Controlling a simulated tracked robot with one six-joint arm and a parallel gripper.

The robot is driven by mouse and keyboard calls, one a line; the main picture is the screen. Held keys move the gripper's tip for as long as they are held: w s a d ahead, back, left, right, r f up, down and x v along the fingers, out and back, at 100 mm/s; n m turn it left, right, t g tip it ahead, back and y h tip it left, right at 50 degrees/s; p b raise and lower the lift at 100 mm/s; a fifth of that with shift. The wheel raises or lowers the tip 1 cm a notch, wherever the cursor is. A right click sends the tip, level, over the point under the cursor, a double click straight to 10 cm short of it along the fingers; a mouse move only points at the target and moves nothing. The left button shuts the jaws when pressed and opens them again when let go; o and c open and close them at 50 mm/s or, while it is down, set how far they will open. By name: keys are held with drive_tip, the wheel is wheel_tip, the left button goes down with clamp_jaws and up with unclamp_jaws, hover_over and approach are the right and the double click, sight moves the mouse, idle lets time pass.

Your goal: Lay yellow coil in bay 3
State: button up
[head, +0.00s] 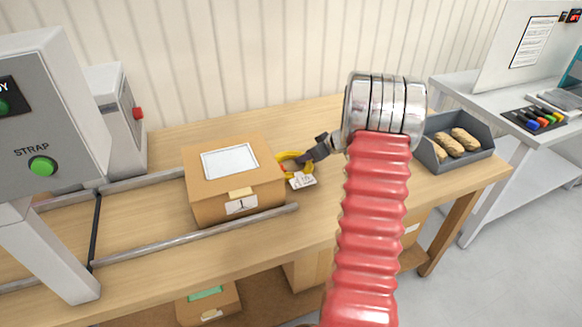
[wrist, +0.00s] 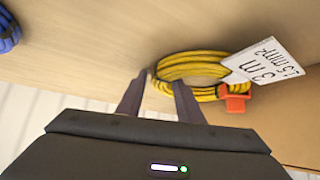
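The yellow coil (head: 290,158) lies on the wooden bench, just right of the cardboard box. It has an orange clip (wrist: 236,100) and a white tag (wrist: 265,62) reading "3 m" and "1.5 mm²". My gripper (head: 304,158) is at the coil's right side in the head view. In the wrist view my gripper (wrist: 160,80) has its fingers apart, with one edge of the yellow coil (wrist: 195,68) showing at and between the tips. Whether the fingers touch it, I cannot tell. No bay marked 3 is visible.
The closed cardboard box (head: 232,178) labelled 1 sits by metal rails (head: 190,236). A grey tray (head: 460,158) with brown items stands right, partly behind my arm. A strap machine (head: 48,130) stands left. A blue coil (wrist: 8,32) shows at the wrist view's edge.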

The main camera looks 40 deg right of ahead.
clamp_jaws()
idle(0.3)
idle(0.4)
wheel_tip(320, 180, up, 18)
idle(0.5)
idle(0.5)
